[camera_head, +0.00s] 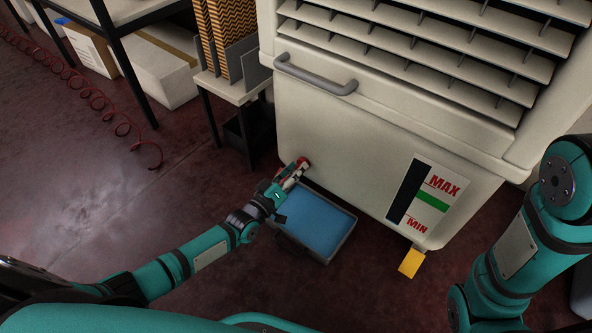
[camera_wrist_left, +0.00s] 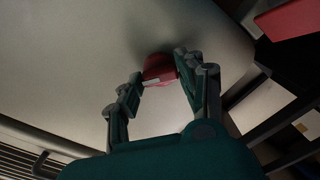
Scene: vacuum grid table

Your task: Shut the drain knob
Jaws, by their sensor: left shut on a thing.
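The red drain knob (camera_head: 303,162) sits low on the front of the white cabinet (camera_head: 360,140), near its left edge. In the left wrist view the knob (camera_wrist_left: 158,69) lies between the two fingertips of my left gripper (camera_wrist_left: 160,82). My left gripper (camera_head: 290,178) is shut on the knob, and its fingers partly cover it in the head view. My right arm shows at the right, but its gripper is not in view.
A tray of blue liquid (camera_head: 315,222) stands on the floor just below the knob. A yellow tab (camera_head: 411,263) sticks out under the MAX/MIN gauge (camera_head: 423,201). A small table (camera_head: 232,90) stands left of the cabinet. A red coiled hose (camera_head: 100,100) lies further left.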

